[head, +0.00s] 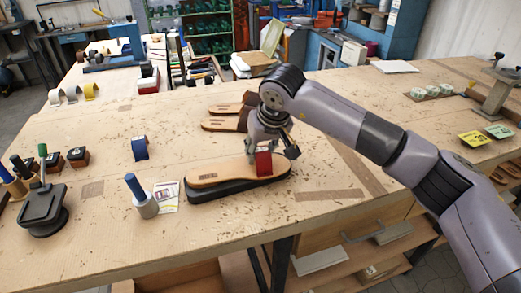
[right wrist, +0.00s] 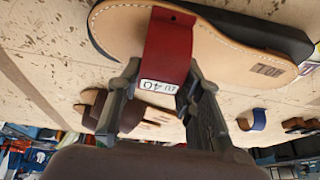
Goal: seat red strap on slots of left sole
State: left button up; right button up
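A tan sole (head: 222,176) on a dark base lies near the table's front edge; it also shows in the right wrist view (right wrist: 225,40). The red strap (head: 263,164) stands across its right part. In the right wrist view the strap (right wrist: 168,45) arches over the tan surface, with a white size label on its near end. My right gripper (head: 272,150) is at the strap's far side, fingertips (right wrist: 160,78) close against its two edges, shut on it. The slots and whether the strap ends sit in them are hidden. My left gripper is not in view.
Brown sandal pieces (head: 222,122) lie just behind my gripper. A blue strap (head: 139,148), a blue-handled tool (head: 140,196) and a dark stand (head: 43,205) are to the left. Yellow and green cards (head: 474,138) lie at right. The tabletop left of the sole has free room.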

jog(key=o, duration=0.5)
jog(key=shift+c, duration=0.2)
